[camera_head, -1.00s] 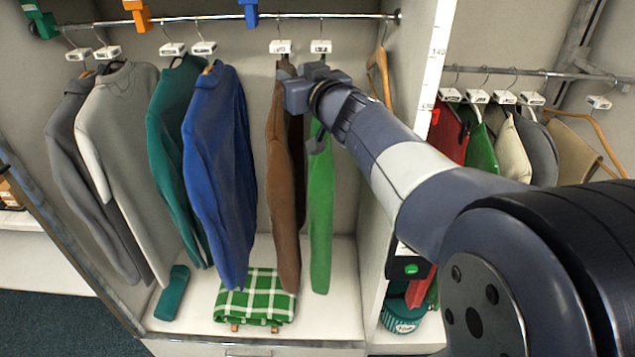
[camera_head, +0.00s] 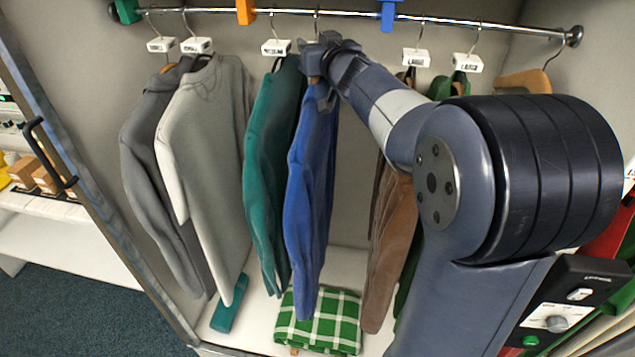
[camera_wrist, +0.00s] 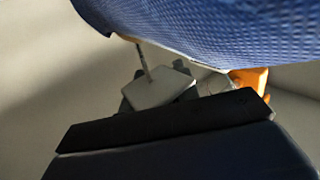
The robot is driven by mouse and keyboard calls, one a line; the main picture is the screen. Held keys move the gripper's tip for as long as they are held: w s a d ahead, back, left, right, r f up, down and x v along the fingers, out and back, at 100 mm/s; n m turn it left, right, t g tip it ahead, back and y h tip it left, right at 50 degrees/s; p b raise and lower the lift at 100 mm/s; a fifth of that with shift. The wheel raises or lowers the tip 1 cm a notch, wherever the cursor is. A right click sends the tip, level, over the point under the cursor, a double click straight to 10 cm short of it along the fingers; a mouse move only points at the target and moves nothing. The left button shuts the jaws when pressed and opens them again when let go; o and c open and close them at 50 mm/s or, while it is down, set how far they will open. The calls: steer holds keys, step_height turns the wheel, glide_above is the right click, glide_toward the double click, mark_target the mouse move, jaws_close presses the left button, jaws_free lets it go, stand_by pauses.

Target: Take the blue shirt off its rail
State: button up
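The blue shirt (camera_head: 308,190) hangs from the metal rail (camera_head: 490,23) between a teal shirt and a brown one. My gripper (camera_head: 322,62) is at the top of the blue shirt, just under the rail, and covers its collar, its tag and most of its hanger. In the wrist view the blue cloth (camera_wrist: 220,30) fills the top, close to the camera. A pale tag (camera_wrist: 158,88) and a thin hook show beyond the dark gripper part there. I cannot tell whether the fingers are closed on anything.
The teal shirt (camera_head: 268,170) hangs close on the left, with grey shirts (camera_head: 205,150) beyond. The brown shirt (camera_head: 390,240) hangs right, partly behind my arm. A green checked cloth (camera_head: 318,318) lies below. Orange (camera_head: 245,11) and blue (camera_head: 388,14) markers sit on the rail.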

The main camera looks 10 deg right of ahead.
steer(key=shift+s, duration=0.1)
steer(key=shift+c, duration=0.4)
jaws_close()
steer(key=shift+r, duration=0.1)
stand_by(0.8)
